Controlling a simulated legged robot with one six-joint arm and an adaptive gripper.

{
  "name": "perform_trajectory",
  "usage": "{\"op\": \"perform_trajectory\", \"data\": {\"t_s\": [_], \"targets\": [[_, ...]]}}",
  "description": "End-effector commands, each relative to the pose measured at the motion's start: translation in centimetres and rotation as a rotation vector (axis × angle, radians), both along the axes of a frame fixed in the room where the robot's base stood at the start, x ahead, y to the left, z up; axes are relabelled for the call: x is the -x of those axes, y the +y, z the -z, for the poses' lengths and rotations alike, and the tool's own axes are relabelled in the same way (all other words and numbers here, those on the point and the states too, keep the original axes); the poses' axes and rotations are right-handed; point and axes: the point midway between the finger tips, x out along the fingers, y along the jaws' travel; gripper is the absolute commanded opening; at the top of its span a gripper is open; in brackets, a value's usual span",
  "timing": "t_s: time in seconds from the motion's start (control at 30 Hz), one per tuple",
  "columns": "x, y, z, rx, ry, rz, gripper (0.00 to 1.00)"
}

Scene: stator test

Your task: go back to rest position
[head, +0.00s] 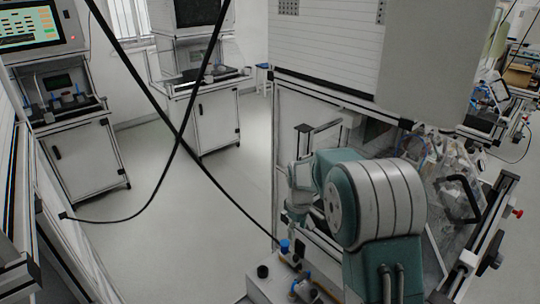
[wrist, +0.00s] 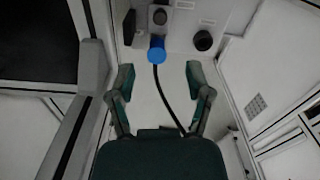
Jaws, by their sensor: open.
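My gripper (wrist: 157,82) is open in the wrist view, with its two fingers well apart and no object held between them. A blue round cap or knob (wrist: 157,50) lies just beyond the fingertips, with a dark cable running down from it between the fingers. In the head view my green and grey arm is folded at the centre right. The gripper end is small there and partly hidden by the arm. The blue part also shows in the head view (head: 285,246), below the arm's end.
A light bench surface (head: 262,288) with a black knob (head: 262,271) lies at the bottom of the head view. A framed machine with tubing (head: 450,165) stands close on the right. White cabinets (head: 85,160) stand at the left. The floor (head: 180,220) between is clear, apart from a hanging black cable.

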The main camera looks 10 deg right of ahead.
Motion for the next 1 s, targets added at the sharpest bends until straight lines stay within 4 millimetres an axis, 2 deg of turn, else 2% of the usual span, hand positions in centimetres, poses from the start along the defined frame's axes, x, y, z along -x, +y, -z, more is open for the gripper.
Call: {"op": "perform_trajectory", "data": {"t_s": [0.17,0.4,0.6,0.8,1.0], "targets": [[1.3,-0.1,-2.8,-0.001,-0.035,0.044,0.65],[5.1,-0.3,-8.5,-0.011,-0.11,0.161,0.65],[8.8,-0.5,-12.3,-0.025,-0.171,0.258,0.65],[12.9,-0.7,-15.4,-0.044,-0.233,0.354,0.65],[17.1,-0.9,-17.5,-0.07,-0.292,0.449,0.65]]}}
